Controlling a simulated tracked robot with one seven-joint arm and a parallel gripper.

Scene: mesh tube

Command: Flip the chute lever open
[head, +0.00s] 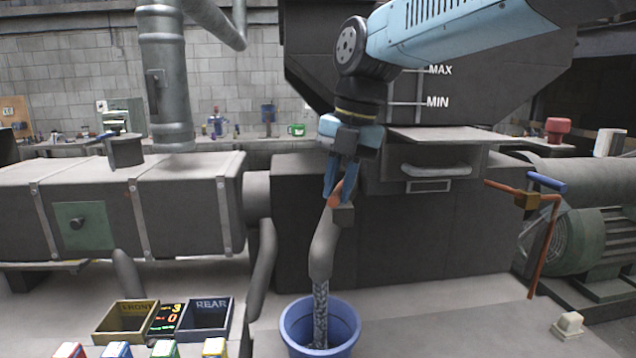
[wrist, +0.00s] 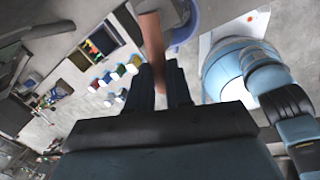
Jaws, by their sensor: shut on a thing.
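The chute (head: 323,245) is a grey bent spout coming down from the dark machine body. Its orange-red lever (head: 336,198) sits near a dark block at the spout's top. My gripper (head: 333,188) points down and is shut on the lever, whose far part its fingers hide. In the wrist view, a reddish-brown bar, the lever (wrist: 156,60), runs between the two dark fingers (wrist: 163,92). A column of grey speckled material (head: 320,312) reaches from the spout's mouth into a blue bucket (head: 287,328) below.
Two open bins marked FRONT (head: 124,318) and REAR (head: 207,314) stand left of the bucket, with several coloured blocks in front. A drawer with a pale handle (head: 436,171) is right of my gripper. An orange pipe with a blue handle (head: 546,183) stands farther right.

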